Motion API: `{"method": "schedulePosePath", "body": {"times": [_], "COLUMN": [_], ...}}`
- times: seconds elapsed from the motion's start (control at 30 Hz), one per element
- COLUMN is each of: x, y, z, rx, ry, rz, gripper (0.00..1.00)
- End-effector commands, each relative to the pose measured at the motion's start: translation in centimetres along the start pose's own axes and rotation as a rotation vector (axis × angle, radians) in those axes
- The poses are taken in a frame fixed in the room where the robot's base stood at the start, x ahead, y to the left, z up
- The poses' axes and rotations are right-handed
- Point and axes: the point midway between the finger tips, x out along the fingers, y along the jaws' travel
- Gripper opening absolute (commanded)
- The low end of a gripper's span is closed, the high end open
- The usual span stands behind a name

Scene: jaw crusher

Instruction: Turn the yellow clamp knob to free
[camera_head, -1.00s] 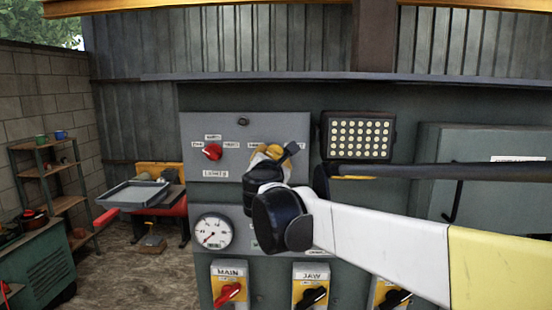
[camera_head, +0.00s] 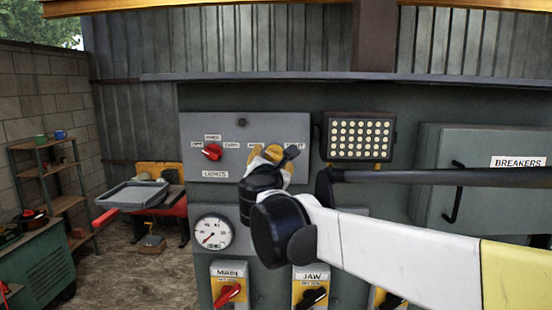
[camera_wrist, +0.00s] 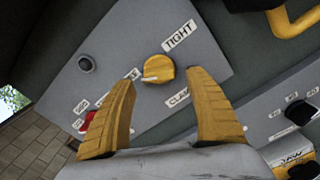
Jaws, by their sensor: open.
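The yellow clamp knob (camera_wrist: 158,69) sits on a grey panel in the wrist view, beside the labels TIGHT (camera_wrist: 179,36) and CLAMP (camera_wrist: 178,98). A third label on its other side is partly hidden behind my left finger. The knob's exact pointing direction is hard to tell. My gripper (camera_wrist: 159,79) is open, its two yellow fingers apart on either side of the knob in the picture and not visibly touching it. In the head view, my gripper (camera_head: 272,155) is in front of the panel and covers most of the knob area.
The red LIGHTS knob (camera_head: 211,152) is to the left on the same panel. A gauge (camera_head: 214,234) and the MAIN (camera_head: 229,292) and JAW (camera_head: 313,296) switches are below. A lamp (camera_head: 358,136) and the BREAKERS cabinet (camera_head: 480,190) stand right.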

Motion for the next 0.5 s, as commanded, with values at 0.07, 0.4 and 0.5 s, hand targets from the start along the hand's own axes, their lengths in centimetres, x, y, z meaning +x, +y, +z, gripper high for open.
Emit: {"method": "schedulePosePath", "body": {"times": [0.07, 0.4, 0.5], "x": [-2.0, -8.2, -8.9], "y": [0.1, 0.1, 0.0], "z": [0.0, 0.0, 0.0], "rx": [0.000, -0.001, -0.001], "ry": [0.002, 0.001, 0.001], "rz": [0.003, 0.002, 0.001], "gripper": [0.63, 0.63, 0.63]}}
